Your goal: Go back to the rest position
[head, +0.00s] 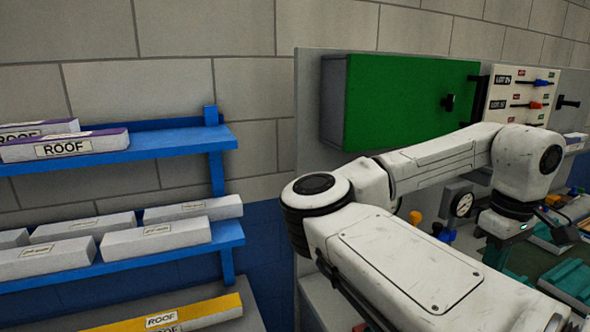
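My white arm reaches across the right half of the head view and bends down at its wrist. The mount of my gripper (506,224) shows below the wrist, with a small green light on it. It is over the workbench at the right, in front of the panel. The fingers cannot be made out clearly, so I cannot tell whether they are open or shut, or whether anything is between them.
A green cabinet door (405,103) is shut on the panel. Right of it is a white board with sliders (519,95). A gauge (461,204) and teal fixtures (574,283) are near my wrist. A blue shelf (180,143) with labelled white blocks stands left.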

